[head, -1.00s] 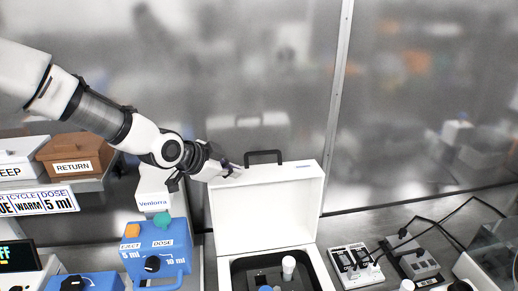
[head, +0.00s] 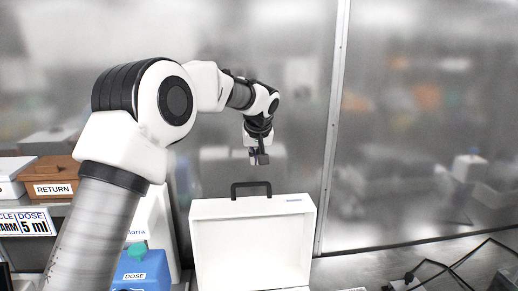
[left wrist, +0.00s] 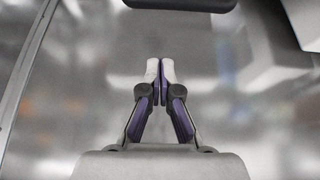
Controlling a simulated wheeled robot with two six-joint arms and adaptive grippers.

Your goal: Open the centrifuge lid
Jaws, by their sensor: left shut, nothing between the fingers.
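The centrifuge's white lid (head: 250,245) stands upright in the head view, with a black handle (head: 251,184) on its top edge. The body below the lid is outside the head view. My left gripper (head: 259,160) hangs pointing down a little above the handle, apart from it. In the left wrist view its fingers (left wrist: 160,70) are together with nothing between them. My right gripper is in neither current view.
A brown RETURN box (head: 50,172) sits on a shelf at the left. A blue dispenser (head: 140,272) stands left of the lid. Black cables (head: 455,265) cross the bench at the right. A reflective wall rises behind.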

